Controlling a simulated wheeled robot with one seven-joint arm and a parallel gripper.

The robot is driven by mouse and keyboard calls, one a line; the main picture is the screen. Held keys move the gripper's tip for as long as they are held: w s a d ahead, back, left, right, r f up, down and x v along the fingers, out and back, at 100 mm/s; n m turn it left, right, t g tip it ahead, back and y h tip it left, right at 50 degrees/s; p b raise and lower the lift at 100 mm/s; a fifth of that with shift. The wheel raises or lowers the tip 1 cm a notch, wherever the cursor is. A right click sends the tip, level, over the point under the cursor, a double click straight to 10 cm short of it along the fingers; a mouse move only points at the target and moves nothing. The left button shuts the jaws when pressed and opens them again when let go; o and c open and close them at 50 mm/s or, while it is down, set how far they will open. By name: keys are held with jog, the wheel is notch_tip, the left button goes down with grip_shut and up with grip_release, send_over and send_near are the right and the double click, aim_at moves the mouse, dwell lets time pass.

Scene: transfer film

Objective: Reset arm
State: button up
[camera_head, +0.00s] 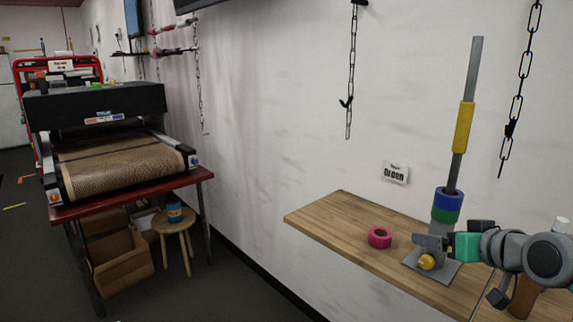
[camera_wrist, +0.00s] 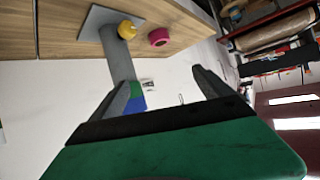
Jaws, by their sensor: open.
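My gripper (camera_head: 432,241) is at the right of the head view, in front of the lower part of a grey post on the wooden shelf. In the wrist view my gripper (camera_wrist: 168,90) has its two dark fingers wide apart, with nothing held between them. The post (camera_head: 473,70) stands upright on a grey base plate (camera_head: 443,272). It carries a yellow roll (camera_head: 464,127) high up and blue and green rolls (camera_head: 447,202) lower down. A yellow roll (camera_head: 427,262) lies by the base, and it shows in the wrist view (camera_wrist: 127,30).
A pink tape roll (camera_head: 380,237) lies on the wooden shelf (camera_head: 335,217), left of the base plate. Chains (camera_head: 351,80) hang by the wall. The shelf's left end is clear.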

jog(key=s+a+f+g+p, duration=0.3)
jog(key=a+f+g+p, duration=0.1)
jog(key=a, duration=0.6)
jog(key=s+a+f+g+p, duration=0.3)
jog(key=a+f+p, duration=0.1)
jog(key=a, duration=0.6)
jog(key=s+a+f+g+p, duration=0.1)
jog(key=s+a+f+g, duration=0.1)
jog(key=s, duration=0.5)
jog(key=shift+a+f+n+h+p, duration=0.3)
jog(key=shift+a+f+h, duration=0.1)
jog(key=shift+f, duration=0.35)
